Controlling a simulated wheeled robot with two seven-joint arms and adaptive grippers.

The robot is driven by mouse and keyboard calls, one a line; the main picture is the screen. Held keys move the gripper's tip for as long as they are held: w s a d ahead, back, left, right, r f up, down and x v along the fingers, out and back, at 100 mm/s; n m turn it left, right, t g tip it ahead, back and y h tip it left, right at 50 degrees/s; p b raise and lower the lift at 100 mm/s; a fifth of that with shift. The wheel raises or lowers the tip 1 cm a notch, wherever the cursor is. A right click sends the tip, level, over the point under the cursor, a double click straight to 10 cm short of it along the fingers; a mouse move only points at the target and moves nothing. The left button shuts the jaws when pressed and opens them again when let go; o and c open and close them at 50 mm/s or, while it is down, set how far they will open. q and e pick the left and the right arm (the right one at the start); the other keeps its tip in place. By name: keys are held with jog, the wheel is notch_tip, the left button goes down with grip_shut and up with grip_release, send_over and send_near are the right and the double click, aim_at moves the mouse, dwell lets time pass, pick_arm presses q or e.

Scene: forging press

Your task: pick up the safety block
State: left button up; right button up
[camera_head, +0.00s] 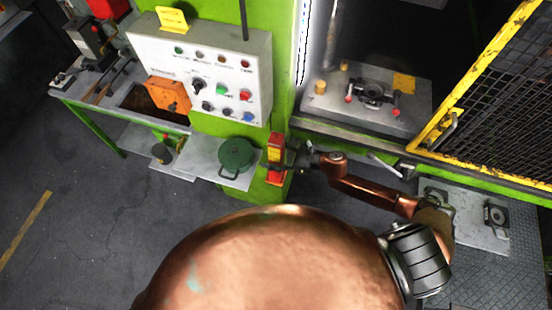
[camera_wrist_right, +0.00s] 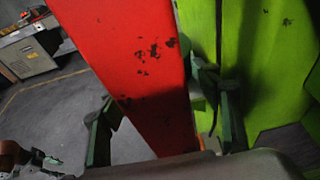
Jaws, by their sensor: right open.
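The safety block (camera_head: 276,146), a red upright block, is against the green press column in the head view. In the right wrist view the red block (camera_wrist_right: 135,60) runs from the top edge down between my fingers, its paint chipped with dark spots. My right gripper (camera_head: 287,160) is at the block's right side in the head view. In the right wrist view my right gripper (camera_wrist_right: 160,92) is open, with one dark green finger on each side of the block. Whether either finger touches it, I cannot tell. My left gripper is not in view.
A green round lidded pot (camera_head: 236,155) stands on a small shelf just left of the block. A control panel (camera_head: 200,75) is above. The press bed (camera_head: 370,100) and yellow mesh guard (camera_head: 490,90) are to the right. The floor at left is clear.

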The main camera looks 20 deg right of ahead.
jog(key=x, duration=0.3)
jog(key=shift+d+r, duration=0.1)
jog(key=shift+c, duration=0.4)
grip_shut()
dwell(0.7)
jog(key=shift+w+r, duration=0.1)
jog(key=shift+r, duration=0.05)
